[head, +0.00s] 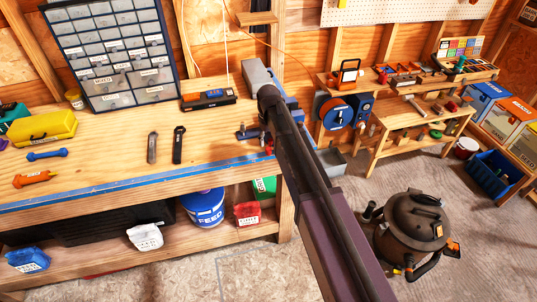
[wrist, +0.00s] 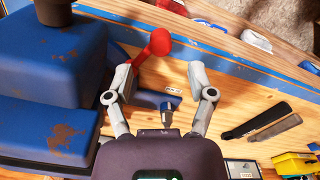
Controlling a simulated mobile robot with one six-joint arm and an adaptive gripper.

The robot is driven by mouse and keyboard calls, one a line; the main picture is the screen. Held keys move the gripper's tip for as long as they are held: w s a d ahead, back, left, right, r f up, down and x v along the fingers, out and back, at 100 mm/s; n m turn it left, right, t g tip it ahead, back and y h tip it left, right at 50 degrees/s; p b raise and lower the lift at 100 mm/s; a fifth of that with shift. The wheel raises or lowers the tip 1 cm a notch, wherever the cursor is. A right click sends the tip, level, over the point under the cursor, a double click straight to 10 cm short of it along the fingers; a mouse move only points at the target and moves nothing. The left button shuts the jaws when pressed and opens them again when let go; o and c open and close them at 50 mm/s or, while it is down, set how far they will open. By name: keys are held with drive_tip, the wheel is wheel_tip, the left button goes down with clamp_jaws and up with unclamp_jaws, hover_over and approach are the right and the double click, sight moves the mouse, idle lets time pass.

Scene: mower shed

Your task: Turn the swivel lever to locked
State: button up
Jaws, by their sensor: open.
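The swivel lever (wrist: 152,50) is red with a rounded end. In the wrist view it slants from the blue vise (wrist: 55,75) up and to the right. A small red part of it shows beside the vise in the head view (head: 269,147). My gripper (wrist: 160,76) is open and empty, with one finger on each side of the view. The lever's lower end appears close to the left fingertip; I cannot tell if they touch. In the head view my arm hides most of the vise and the gripper. No lock marking is readable.
The vise stands on a wooden workbench (head: 110,160) with a blue front edge. Two dark flat tools (wrist: 262,125) lie to the right in the wrist view. A level (head: 208,100) and a drawer cabinet (head: 112,55) stand behind. A shop vacuum (head: 412,228) stands on the floor.

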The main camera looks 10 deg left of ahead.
sight(268, 149)
drive_tip(key=shift+f+b, duration=2.65)
drive_tip(key=shift+f, duration=0.25)
drive_tip(key=shift+s, duration=0.1)
clamp_jaws()
